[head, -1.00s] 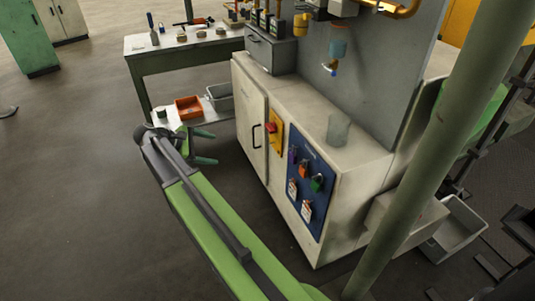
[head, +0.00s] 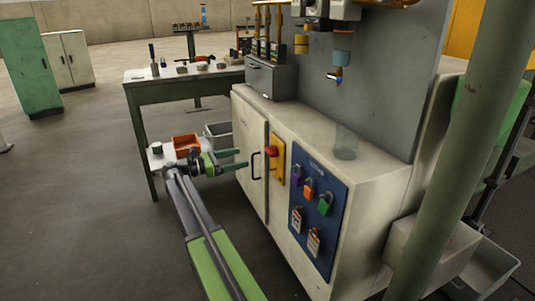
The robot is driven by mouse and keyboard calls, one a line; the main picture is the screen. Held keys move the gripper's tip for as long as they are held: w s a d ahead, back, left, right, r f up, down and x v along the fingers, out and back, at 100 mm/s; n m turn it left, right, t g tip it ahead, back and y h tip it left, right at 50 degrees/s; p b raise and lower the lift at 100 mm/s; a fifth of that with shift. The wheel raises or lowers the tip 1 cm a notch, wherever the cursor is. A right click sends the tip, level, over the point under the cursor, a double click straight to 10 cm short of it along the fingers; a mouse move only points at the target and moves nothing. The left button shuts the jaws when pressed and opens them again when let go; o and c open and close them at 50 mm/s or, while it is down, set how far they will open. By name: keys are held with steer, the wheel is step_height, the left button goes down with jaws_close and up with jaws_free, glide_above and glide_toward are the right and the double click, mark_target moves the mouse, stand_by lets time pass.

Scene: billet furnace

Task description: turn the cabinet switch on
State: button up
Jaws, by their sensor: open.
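The cabinet switch is a red knob (head: 271,151) on a yellow plate (head: 278,168), on the front of the pale cabinet (head: 246,124). Which way the knob is turned is too small to tell. My gripper (head: 242,159) is open and empty, with its two green fingers pointing right at the cabinet front. In the picture the fingertips lie left of the knob, by the cabinet door's black handle (head: 255,164). They look apart from the knob; the depth between them is hard to judge.
A blue board (head: 319,213) with several padlocks and tags is right of the switch. A green post (head: 440,150) stands at the right. Behind my gripper are a workbench (head: 180,85), an orange bin (head: 186,146) and a grey bin (head: 219,136). The floor at left is clear.

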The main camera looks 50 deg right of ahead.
mark_target(267, 152)
steer(key=x, duration=1.2)
steer(key=shift+c, duration=0.3)
